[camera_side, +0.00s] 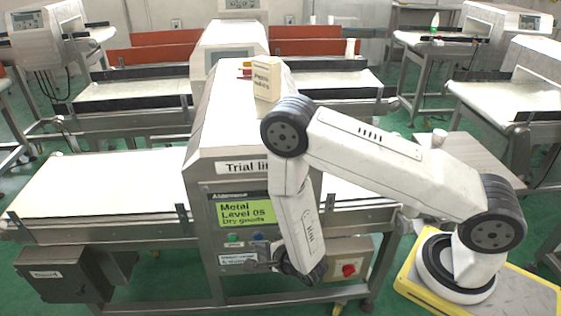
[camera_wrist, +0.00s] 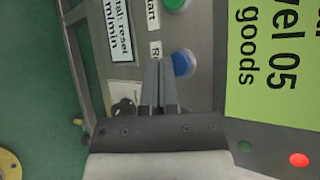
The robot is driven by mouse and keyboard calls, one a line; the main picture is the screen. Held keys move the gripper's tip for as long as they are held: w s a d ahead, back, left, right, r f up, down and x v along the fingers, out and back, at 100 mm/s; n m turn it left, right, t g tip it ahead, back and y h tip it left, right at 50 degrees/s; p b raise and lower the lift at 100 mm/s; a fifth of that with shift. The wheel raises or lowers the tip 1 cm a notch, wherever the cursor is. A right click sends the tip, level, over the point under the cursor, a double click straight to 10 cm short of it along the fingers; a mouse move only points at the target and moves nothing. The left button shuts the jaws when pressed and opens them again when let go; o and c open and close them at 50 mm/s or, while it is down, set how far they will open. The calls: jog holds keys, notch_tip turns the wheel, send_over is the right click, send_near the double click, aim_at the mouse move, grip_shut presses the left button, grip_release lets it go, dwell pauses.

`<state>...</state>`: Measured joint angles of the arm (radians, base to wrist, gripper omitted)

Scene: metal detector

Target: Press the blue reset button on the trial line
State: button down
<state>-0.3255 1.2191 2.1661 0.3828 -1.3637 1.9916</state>
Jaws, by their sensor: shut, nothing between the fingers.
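The blue reset button (camera_wrist: 183,63) is on the detector's front panel, just right of my fingertips in the wrist view. In the side view the blue button (camera_side: 257,236) shows small below the green screen. My gripper (camera_wrist: 158,62) is shut and empty, its fingertips close beside the button; I cannot tell whether they touch the panel. In the side view my gripper (camera_side: 252,266) is at the lower front of the trial line's detector (camera_side: 215,165). The green button (camera_wrist: 174,4) sits beyond the blue one in the wrist view.
The green screen (camera_side: 246,212) reads "Metal Level 05 Dry goods". A red rotary switch (camera_side: 349,270) on a beige box is to the right. A dark knob (camera_wrist: 123,108) is near my fingers. A cream box (camera_side: 267,78) stands on top of the detector. Other conveyor lines stand around.

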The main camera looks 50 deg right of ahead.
jog(key=shift+w+d, duration=0.1)
jog(key=shift+w, duration=0.05)
jog(key=shift+w+d, duration=0.15)
jog(key=shift+d, duration=0.05)
dwell(0.3)
jog(key=shift+w+d, duration=0.25)
jog(key=shift+w, duration=0.05)
dwell(1.0)
jog(key=shift+s+a, duration=0.1)
dwell(0.4)
jog(key=shift+s+a, duration=0.45)
jog(key=shift+s, duration=0.05)
jog(key=shift+a, duration=0.1)
jog(key=shift+s+a, duration=1.7)
jog(key=shift+s, duration=0.1)
jog(key=shift+w+r, duration=0.1)
jog(key=shift+w, duration=0.05)
